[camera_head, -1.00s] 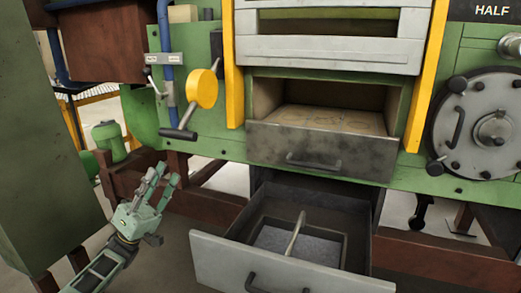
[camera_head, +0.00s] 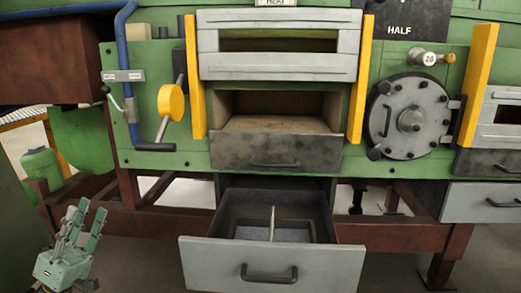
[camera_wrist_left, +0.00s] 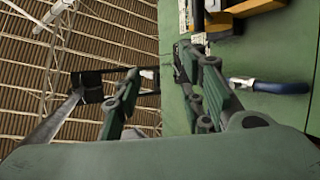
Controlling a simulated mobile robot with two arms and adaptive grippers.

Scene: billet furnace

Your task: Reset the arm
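My left gripper (camera_head: 82,222) is at the lower left in the head view, its fingers pointing up, apart and with nothing between them. It stands in front of the furnace's left side, clear of the lever and drawers. In the left wrist view my left gripper (camera_wrist_left: 165,90) also shows two spread green fingers with an empty gap. My right gripper is not in view.
The green furnace carries a yellow-disc lever (camera_head: 171,102) at left and a round hatch (camera_head: 410,118) at right. The lower grey drawer (camera_head: 270,265) is pulled far out, with a divided tray inside. The upper drawer (camera_head: 275,150) is also partly out.

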